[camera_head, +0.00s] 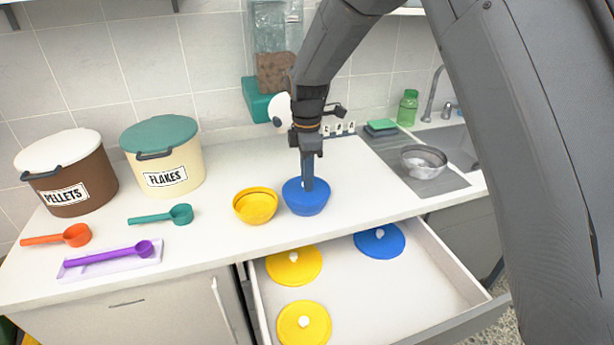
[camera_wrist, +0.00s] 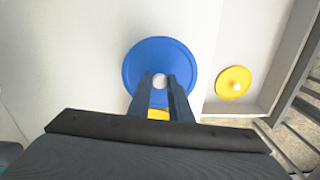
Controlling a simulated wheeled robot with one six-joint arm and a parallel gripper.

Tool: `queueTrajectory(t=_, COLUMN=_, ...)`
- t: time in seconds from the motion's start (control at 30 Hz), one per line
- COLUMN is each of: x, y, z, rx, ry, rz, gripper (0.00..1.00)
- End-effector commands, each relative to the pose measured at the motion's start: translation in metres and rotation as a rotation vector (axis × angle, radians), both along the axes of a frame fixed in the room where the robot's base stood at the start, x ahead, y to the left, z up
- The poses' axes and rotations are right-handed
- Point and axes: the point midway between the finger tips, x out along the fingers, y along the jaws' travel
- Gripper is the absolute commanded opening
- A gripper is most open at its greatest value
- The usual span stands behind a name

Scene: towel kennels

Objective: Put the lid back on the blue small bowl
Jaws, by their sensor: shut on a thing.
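The small blue bowl (camera_head: 306,203) stands on the counter to the right of a yellow bowl (camera_head: 256,206). My gripper (camera_head: 308,186) points straight down over it. In the wrist view, my gripper (camera_wrist: 160,82) is shut on the white knob of a blue lid (camera_wrist: 160,55). The lid is level and hides the bowl beneath in that view. It is at the bowl's rim; I cannot tell whether it rests on the rim or hangs slightly above. Another blue lid (camera_head: 386,248) lies in the open drawer.
The open drawer (camera_head: 345,285) below the counter also holds two yellow lids (camera_head: 293,266) (camera_head: 304,325). A pellets tub (camera_head: 68,175), a flakes tub (camera_head: 165,170) and several scoops stand at left. A metal bowl (camera_head: 423,163) sits by the sink at right.

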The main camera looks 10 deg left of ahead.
Motion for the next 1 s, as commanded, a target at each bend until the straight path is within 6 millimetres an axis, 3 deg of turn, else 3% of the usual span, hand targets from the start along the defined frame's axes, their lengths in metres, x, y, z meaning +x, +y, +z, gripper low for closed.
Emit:
queueTrajectory(t=0.93, x=0.0000, y=0.0000, z=-0.0007, rx=0.000, ry=0.000, rz=0.000, gripper=0.00)
queueTrajectory(t=0.97, x=0.0000, y=0.0000, z=-0.0007, rx=0.000, ry=0.000, rz=0.000, gripper=0.23)
queueTrajectory(t=1.0, x=0.0000, y=0.0000, z=-0.0007, rx=0.000, ry=0.000, rz=0.000, gripper=0.30)
